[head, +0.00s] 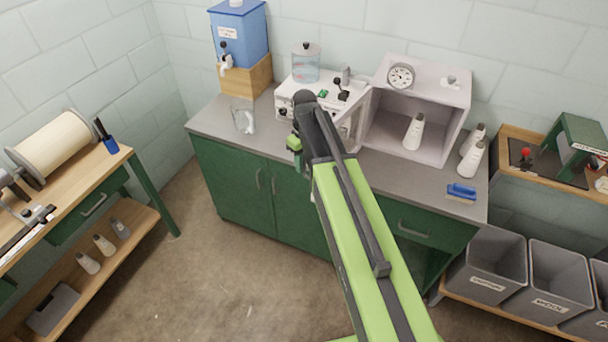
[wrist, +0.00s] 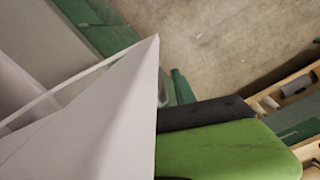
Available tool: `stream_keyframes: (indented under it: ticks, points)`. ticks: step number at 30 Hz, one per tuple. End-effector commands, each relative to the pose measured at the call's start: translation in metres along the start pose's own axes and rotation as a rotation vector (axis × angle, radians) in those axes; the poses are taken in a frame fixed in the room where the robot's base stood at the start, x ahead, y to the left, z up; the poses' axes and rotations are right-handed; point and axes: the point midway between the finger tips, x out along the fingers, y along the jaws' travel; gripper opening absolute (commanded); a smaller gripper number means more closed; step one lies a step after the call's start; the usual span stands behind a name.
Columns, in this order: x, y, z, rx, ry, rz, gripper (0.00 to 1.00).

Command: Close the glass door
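The pale cabinet (head: 452,98) with a round dial on top stands on the grey counter, its front open and a white bottle (head: 413,132) inside. Its glass door (head: 353,128) appears swung out at the left side, partly hidden behind my arm. My gripper (head: 295,143) is at the counter's front edge, left of the door; my wrist hides most of it. In the wrist view, large pale panels, probably the door or cabinet, fill the left, close to the camera. A green and black part of my gripper shows at the right; its opening is hidden.
A white control box (head: 305,98) with a glass jar stands left of the cabinet. A clear beaker (head: 243,118) and a blue water tank (head: 240,38) are farther left. The floor in front is clear.

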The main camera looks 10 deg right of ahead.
Motion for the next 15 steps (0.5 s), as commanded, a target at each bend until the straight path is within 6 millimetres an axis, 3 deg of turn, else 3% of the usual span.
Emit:
stream_keyframes:
  ticks: [1,9,15]
  points:
    - [0.0088,-0.0001,-0.0001,0.000,0.000,0.000,0.33]
    - [0.0069,-0.0005,-0.0003,-0.001,0.000,0.000,0.33]
    - [0.0070,-0.0007,-0.0004,-0.001,0.000,0.000,0.08]
